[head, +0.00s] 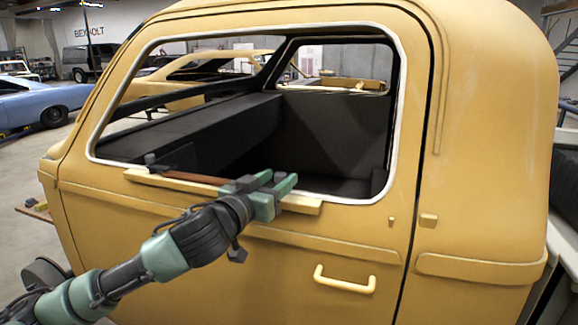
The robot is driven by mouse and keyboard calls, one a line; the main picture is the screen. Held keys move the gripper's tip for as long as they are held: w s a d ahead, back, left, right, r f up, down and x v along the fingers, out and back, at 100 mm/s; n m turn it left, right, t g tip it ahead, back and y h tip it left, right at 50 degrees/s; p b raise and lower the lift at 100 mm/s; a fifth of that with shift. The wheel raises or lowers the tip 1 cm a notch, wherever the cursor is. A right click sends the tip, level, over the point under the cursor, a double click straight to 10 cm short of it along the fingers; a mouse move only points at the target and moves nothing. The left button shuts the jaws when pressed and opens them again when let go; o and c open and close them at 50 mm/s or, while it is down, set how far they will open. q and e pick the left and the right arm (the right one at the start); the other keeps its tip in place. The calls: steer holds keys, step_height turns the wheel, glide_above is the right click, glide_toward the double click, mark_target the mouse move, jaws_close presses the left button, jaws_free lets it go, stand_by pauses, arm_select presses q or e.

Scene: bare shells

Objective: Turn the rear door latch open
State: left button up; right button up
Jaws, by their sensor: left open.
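The yellow door (255,275) of a vehicle shell fills the middle of the head view, with a large glassless window opening. Along its sill lies a reddish-brown bar (195,177) with a dark knob (151,161) at its left end; I cannot tell whether this is the latch. A pale loop handle (345,281) sits low on the door, and a small yellow block (428,220) sits right of the door seam. My left gripper (279,196) is open at the sill, by the bar's right end. Its fingers hide part of the sill; contact is unclear. My right gripper is not in view.
The yellow sill ledge (301,205) sticks out below the window. Dark panels (225,132) fill the cab inside. A blue car (42,103) and a dark van (88,60) stand far behind on the left. The floor at left is mostly clear.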

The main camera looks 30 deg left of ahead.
mark_target(283, 174)
arm_select(q)
steer(key=w, duration=0.1)
steer(key=w+p, duration=0.1)
steer(key=w, duration=0.1)
steer(key=shift+w+a+r+p, duration=0.25)
steer(key=shift+w+p, duration=0.1)
steer(key=shift+w+f, duration=0.25)
steer(key=shift+w, duration=0.4)
steer(key=shift+s, duration=0.1)
jaws_close()
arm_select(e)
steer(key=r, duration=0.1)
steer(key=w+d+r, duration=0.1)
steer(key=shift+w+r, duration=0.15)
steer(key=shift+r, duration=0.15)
